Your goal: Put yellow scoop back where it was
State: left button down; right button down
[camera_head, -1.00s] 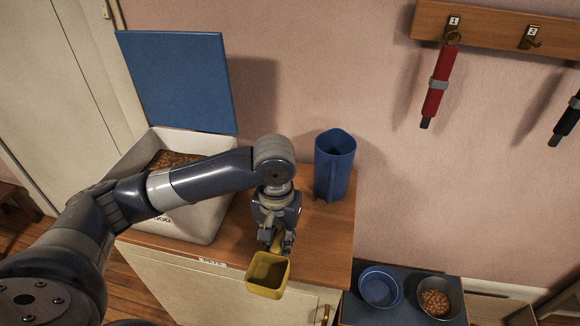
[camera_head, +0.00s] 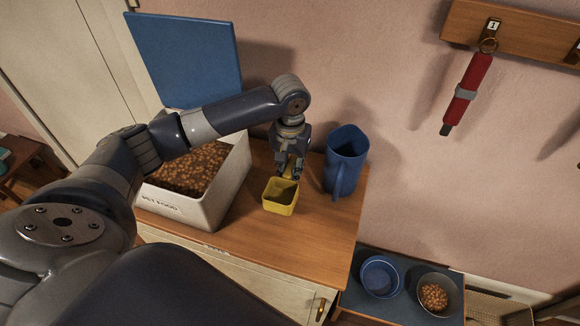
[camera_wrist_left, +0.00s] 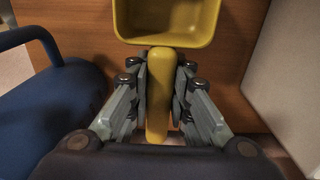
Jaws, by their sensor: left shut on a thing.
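The yellow scoop (camera_head: 280,197) is a square, empty cup with a handle, over the wooden cabinet top between the pet food bin and the blue jug. My left gripper (camera_head: 289,172) is shut on its handle, which shows between the fingers in the left wrist view (camera_wrist_left: 160,95). I cannot tell whether the scoop touches the cabinet top. The white pet food bin (camera_head: 180,207) stands open to the left, full of brown kibble (camera_head: 195,170), with its blue lid (camera_head: 185,60) raised. My right gripper is not in view.
A blue jug (camera_head: 346,160) stands close to the right of the scoop. The front of the wooden cabinet top (camera_head: 310,240) is clear. Lower right, a blue bowl (camera_head: 380,277) and a bowl of kibble (camera_head: 435,293) sit on a dark mat. A red item (camera_head: 466,95) hangs from a wall rack (camera_head: 520,32).

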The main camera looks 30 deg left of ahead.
aim_at(290, 159)
pick_arm(q)
jog(key=w+a, duration=0.2)
jog(key=w, duration=0.1)
jog(key=shift+f, duration=1.95)
jog(key=c, duration=1.5)
grip_release()
jog(key=shift+f, duration=0.1)
jog(key=shift+o, duration=0.2)
notch_tip(290, 159, up, 12)
